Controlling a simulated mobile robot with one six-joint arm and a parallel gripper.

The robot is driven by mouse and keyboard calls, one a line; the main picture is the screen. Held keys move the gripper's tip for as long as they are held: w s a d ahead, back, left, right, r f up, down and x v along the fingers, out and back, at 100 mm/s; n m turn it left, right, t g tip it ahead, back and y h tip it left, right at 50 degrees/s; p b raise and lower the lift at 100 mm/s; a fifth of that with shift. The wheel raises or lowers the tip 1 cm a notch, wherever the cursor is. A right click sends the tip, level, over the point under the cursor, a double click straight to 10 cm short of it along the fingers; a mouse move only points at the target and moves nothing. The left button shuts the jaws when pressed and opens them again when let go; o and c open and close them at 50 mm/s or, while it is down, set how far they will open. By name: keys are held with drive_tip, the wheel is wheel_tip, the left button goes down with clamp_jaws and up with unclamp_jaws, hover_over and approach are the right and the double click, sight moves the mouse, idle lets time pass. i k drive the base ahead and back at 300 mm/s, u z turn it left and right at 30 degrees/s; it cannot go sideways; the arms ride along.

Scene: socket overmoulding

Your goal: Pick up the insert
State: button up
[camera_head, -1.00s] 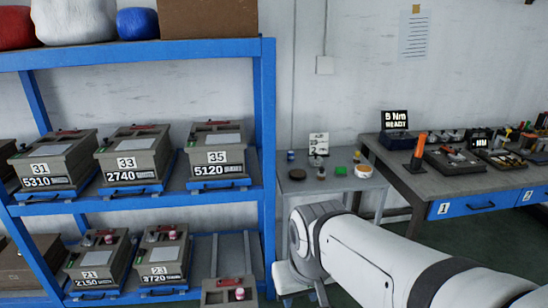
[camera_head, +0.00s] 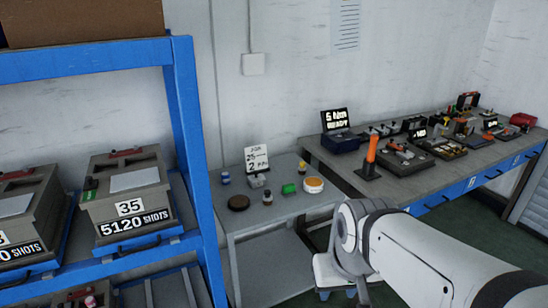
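I cannot tell which thing is the insert. Several small items stand on a small grey side table (camera_head: 266,222), and any of them may be it: a grey block (camera_head: 257,181), a green block (camera_head: 289,188), a small bottle-like piece (camera_head: 267,196), a blue-and-white jar (camera_head: 225,178) and a yellow-and-black piece (camera_head: 302,166). My white arm crosses the lower right, in front of and to the right of this table. My gripper is not in view.
A job card (camera_head: 257,158), a dark disc (camera_head: 238,202) and a round orange-and-white dish (camera_head: 313,185) share the side table. A blue rack (camera_head: 190,120) with numbered mould boxes stands left. A tool bench (camera_head: 345,180) stands right, with an orange-handled tool (camera_head: 371,150).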

sight(257, 180)
drive_tip(key=z, duration=0.35)
drive_tip(key=i, duration=1.65)
drive_tip(key=u, duration=0.45)
drive_tip(key=k, duration=0.75)
drive_tip(key=u, duration=0.15)
drive_tip(key=i, duration=0.8)
drive_tip(key=z, duration=0.05)
